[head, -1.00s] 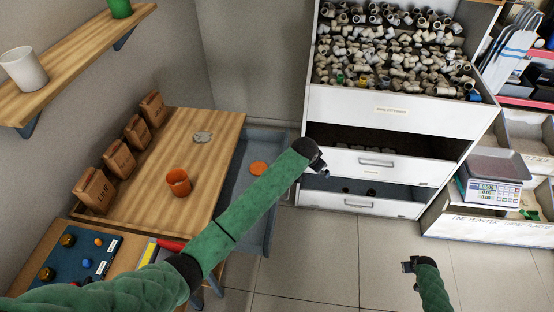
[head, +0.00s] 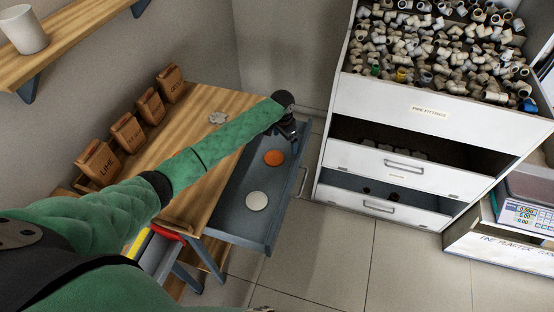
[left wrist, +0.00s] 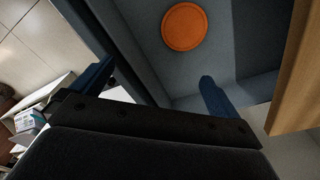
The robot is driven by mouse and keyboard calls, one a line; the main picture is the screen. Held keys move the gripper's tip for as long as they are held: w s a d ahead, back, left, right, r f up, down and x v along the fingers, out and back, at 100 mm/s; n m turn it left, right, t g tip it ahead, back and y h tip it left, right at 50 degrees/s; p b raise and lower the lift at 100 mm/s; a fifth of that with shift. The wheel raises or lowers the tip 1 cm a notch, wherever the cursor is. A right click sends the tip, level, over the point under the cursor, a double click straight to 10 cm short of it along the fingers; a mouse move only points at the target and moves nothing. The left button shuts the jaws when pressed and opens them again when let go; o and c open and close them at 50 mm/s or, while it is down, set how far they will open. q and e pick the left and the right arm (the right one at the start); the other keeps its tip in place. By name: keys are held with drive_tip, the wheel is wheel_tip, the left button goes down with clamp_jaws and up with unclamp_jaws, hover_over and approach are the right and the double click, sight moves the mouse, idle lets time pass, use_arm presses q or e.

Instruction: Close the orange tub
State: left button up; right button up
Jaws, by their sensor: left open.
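An orange disc, looking like a lid (head: 273,158), lies flat in the open grey drawer (head: 240,226) at the table's right side. It also shows in the left wrist view (left wrist: 185,26), beyond the fingers. My left gripper (head: 291,130) is over the drawer's far end, above and beyond the orange lid in the head view. Its two blue fingers (left wrist: 156,86) are spread apart with nothing between them. The orange tub is not visible now; my left arm covers that part of the table. My right gripper is not visible.
A white lid (head: 257,201) lies nearer in the same drawer. Brown labelled boxes (head: 127,131) line the wooden table's (head: 205,105) back. A white cabinet of pipe fittings (head: 430,110) stands right of the drawer, with open floor before it.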

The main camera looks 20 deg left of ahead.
use_arm(q)
drive_tip(key=shift+n+g+y, duration=0.3)
drive_tip(key=shift+n, duration=0.1)
drive_tip(key=a+f, duration=0.1)
drive_tip(key=a, duration=0.1)
drive_tip(key=s+a+f, duration=0.1)
drive_tip(key=a+f, duration=0.1)
drive_tip(key=shift+a+f+b, duration=0.2)
drive_tip(key=shift+f+b, duration=0.05)
drive_tip(key=shift+b, duration=0.05)
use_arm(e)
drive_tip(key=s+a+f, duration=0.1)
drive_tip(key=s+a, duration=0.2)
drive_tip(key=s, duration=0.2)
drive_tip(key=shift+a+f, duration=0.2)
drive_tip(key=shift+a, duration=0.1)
use_arm(q)
drive_tip(key=shift+f, duration=0.15)
